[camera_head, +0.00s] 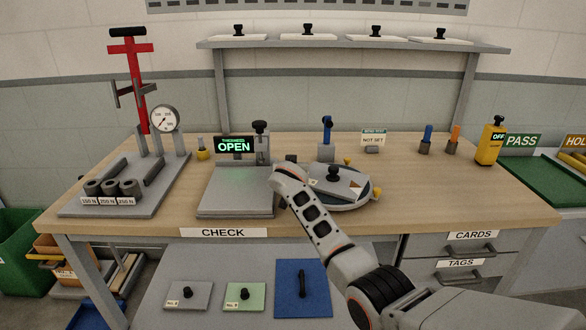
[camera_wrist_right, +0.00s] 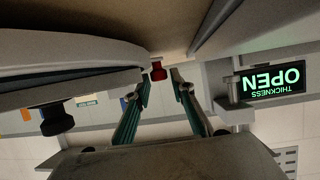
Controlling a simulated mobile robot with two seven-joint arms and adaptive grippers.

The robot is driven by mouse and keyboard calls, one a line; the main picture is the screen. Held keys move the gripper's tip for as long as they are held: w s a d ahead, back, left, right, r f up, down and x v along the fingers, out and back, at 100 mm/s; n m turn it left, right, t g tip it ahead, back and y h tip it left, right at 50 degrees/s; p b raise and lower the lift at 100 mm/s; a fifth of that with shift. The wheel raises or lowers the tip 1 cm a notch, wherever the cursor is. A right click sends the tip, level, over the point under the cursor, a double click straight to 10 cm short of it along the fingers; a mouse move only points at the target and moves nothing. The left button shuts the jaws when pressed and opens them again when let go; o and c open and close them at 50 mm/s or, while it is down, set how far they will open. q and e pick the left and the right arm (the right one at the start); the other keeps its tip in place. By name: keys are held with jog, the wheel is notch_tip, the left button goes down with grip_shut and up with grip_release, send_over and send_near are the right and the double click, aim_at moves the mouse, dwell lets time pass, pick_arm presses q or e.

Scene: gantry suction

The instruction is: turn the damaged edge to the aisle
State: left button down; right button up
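A grey plate (camera_head: 336,187) with a black knob (camera_head: 334,174) lies on a round turntable (camera_head: 349,205) at the middle of the bench. A brown patch shows near the plate's right corner; I cannot tell whether it is the damage. In the upside-down right wrist view, the turntable (camera_wrist_right: 70,72) fills the left side, with a black knob (camera_wrist_right: 56,117) beside it. My left gripper is not in view.
The thickness gauge (camera_head: 234,146) reads OPEN above its grey base (camera_head: 237,200), close to my right arm. A blue-handled tool (camera_head: 326,138) stands behind the turntable. Small holders and a yellow device (camera_head: 490,141) stand at the right. The bench front right of the turntable is clear.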

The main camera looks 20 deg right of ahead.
dwell(0.3)
jog(key=shift+v, duration=3.75)
